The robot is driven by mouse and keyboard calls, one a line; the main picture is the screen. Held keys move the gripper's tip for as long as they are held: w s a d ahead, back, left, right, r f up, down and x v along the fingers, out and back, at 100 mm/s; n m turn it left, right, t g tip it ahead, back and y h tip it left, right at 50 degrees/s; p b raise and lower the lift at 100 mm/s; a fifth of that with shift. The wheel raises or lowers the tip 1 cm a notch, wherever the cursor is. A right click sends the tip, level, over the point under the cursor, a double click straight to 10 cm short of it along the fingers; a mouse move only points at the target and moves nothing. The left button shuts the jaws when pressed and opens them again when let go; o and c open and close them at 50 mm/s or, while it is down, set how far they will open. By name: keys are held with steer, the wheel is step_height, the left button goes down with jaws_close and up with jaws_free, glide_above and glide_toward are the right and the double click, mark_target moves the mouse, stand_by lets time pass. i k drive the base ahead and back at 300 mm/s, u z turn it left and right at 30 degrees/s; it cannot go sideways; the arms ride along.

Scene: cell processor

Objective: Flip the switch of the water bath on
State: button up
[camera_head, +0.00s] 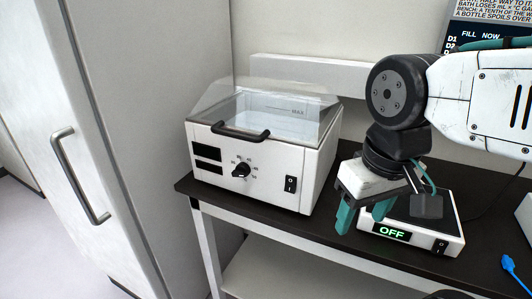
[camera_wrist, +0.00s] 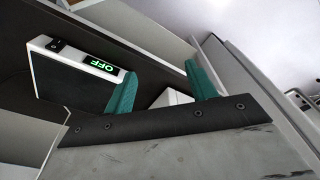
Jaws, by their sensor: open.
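The water bath (camera_head: 318,165) is a white box with a clear lid and a black handle, standing on the dark bench at the centre of the head view. Its front has two dark displays, a dial (camera_head: 241,171) and a black rocker switch (camera_head: 290,184) marked O and I. Both displays are dark. My gripper (camera_head: 362,218) has teal fingers and is open and empty, pointing down to the right of the water bath, apart from its switch. In the wrist view the two fingers (camera_wrist: 162,88) are spread with nothing between them.
A white device (camera_head: 447,243) with a green OFF display and its own rocker switch stands right of the water bath, close behind my gripper. It also shows in the wrist view (camera_wrist: 85,62). A tall grey cabinet (camera_head: 150,120) stands left. A blue item (camera_head: 514,268) lies at right.

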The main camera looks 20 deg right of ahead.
mark_target(290, 182)
steer(key=u, duration=1.2)
steer(key=k, duration=0.5)
steer(key=z, duration=0.9)
